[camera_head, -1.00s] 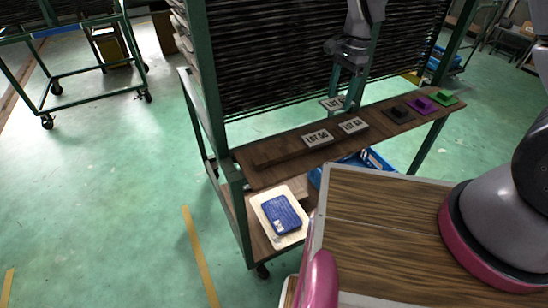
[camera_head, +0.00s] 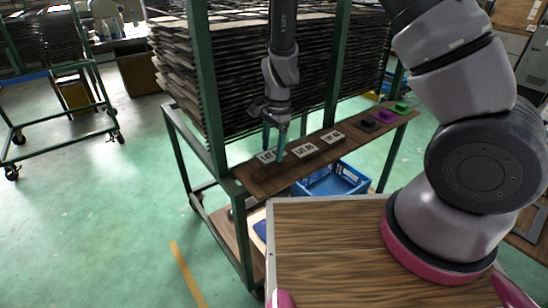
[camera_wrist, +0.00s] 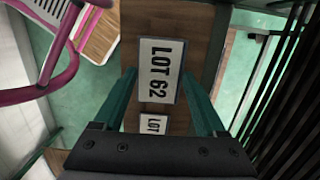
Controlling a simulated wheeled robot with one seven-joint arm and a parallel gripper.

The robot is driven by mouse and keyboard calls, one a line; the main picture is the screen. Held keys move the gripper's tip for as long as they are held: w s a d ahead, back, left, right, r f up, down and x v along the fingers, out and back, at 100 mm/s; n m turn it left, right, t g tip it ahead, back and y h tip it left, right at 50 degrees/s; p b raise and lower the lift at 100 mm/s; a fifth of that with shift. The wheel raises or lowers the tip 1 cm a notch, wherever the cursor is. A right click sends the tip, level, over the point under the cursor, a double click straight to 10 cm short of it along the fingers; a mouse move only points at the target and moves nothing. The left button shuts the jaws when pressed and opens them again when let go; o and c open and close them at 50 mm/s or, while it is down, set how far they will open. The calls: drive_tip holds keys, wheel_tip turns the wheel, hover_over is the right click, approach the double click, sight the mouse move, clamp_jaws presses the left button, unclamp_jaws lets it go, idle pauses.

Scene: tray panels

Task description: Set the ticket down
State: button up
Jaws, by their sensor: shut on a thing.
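My gripper (camera_head: 273,153) is over the left end of the wooden shelf board (camera_head: 250,178) in the head view, pointing down. It is shut on a white ticket (camera_head: 265,157). In the wrist view the ticket reads LOT 62 (camera_wrist: 161,70), and a green finger stands at each side of it. The ticket lies roughly flat at or just above the board; I cannot tell whether it touches. Two other white tickets lie on the board to its right, a nearer one (camera_head: 305,149) and a farther one (camera_head: 332,136). One LOT ticket (camera_wrist: 153,124) shows partly behind the gripper body in the wrist view.
Black (camera_head: 367,125), purple (camera_head: 383,116) and green (camera_head: 401,107) pieces sit at the board's right end. Dark stacked trays (camera_head: 230,75) and green rack posts (camera_head: 202,80) stand behind and beside it. A blue crate (camera_head: 335,182) is below.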

sight(273, 154)
drive_tip(key=shift+f, duration=1.85)
drive_tip(key=shift+d+f, duration=0.1)
drive_tip(key=shift+f, duration=0.05)
drive_tip(key=o, duration=1.3)
drive_tip(key=shift+c, duration=0.2)
